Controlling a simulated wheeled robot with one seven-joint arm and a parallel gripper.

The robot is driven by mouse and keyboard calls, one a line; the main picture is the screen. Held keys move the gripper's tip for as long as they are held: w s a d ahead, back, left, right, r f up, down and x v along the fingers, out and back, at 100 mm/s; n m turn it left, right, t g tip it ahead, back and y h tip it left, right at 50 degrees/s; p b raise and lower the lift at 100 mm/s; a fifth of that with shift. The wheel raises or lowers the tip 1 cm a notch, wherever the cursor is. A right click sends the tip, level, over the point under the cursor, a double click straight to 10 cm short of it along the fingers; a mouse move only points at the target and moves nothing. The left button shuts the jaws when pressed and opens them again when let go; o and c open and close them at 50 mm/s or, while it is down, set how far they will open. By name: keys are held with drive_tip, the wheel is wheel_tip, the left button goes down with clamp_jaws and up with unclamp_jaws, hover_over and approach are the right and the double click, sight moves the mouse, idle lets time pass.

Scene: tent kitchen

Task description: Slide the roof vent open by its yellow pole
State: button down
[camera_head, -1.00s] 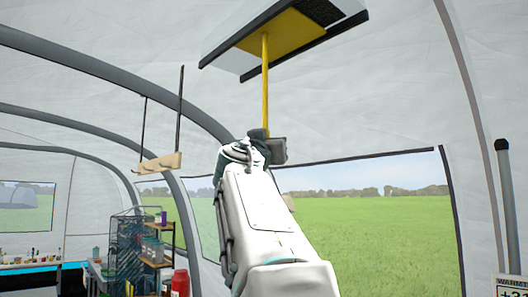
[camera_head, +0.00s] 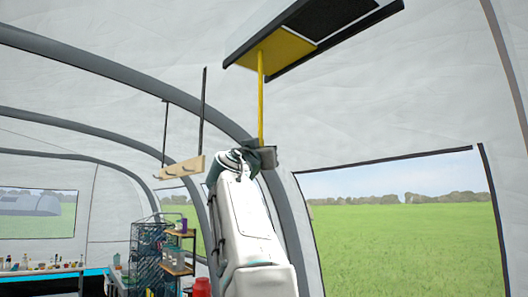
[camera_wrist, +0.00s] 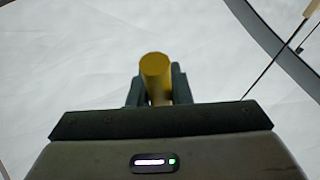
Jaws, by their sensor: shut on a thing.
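The roof vent frame (camera_head: 236,38) is set in the tent ceiling at the top of the head view. Its yellow panel (camera_head: 280,50) covers the left part, and a dark mesh area (camera_head: 330,14) shows to the right of it. The yellow pole (camera_head: 261,98) hangs straight down from the panel. My gripper (camera_head: 261,148) is shut on the pole's lower end. In the wrist view the yellow pole (camera_wrist: 156,70) stands between the two dark fingers. My arm hides what lies behind it.
A wooden rack (camera_head: 182,168) hangs from two dark bars left of my arm. A shelf unit (camera_head: 155,250) and a red container (camera_head: 201,287) stand low behind it. Tent ribs (camera_head: 110,65) arch overhead. The space around the pole is clear.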

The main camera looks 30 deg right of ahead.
drive_tip(key=shift+a+r, duration=0.1)
drive_tip(key=c, duration=1.6)
unclamp_jaws()
drive_tip(key=shift+o, duration=1.4)
drive_tip(key=shift+w, duration=0.3)
drive_tip(key=shift+s, duration=0.15)
drive_tip(key=b+v, duration=0.9)
drive_tip(key=v, duration=0.4)
drive_tip(key=shift+a+f, duration=0.25)
drive_tip(key=shift+f, duration=0.1)
drive_tip(key=shift+s, duration=0.1)
